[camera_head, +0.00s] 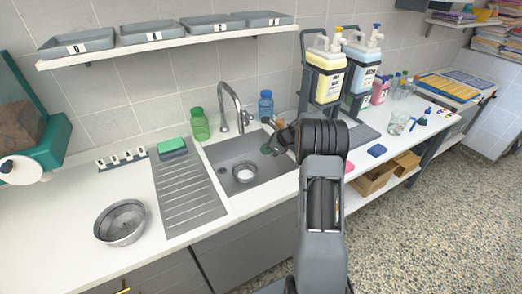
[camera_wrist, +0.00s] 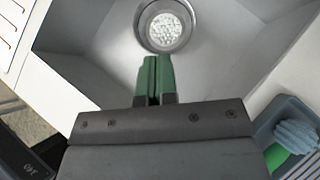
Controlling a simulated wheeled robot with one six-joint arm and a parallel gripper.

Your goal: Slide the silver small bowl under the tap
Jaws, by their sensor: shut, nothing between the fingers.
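The silver small bowl (camera_head: 245,172) appears to be the round metal thing on the sink floor. In the wrist view the bowl (camera_wrist: 165,25) shows at the top, with a shiny rim and a pale speckled bottom. The curved metal tap (camera_head: 236,101) stands at the sink's back edge, its spout over the basin. My gripper (camera_head: 265,148) reaches into the sink from the right. Its green fingers (camera_wrist: 156,78) are closed together and empty, just short of the bowl in the wrist view; whether they touch it I cannot tell.
A larger metal bowl (camera_head: 121,222) stands on the left counter. A green bottle (camera_head: 200,124) and a blue bottle (camera_head: 265,104) flank the tap. Soap dispensers (camera_head: 325,78) stand right.

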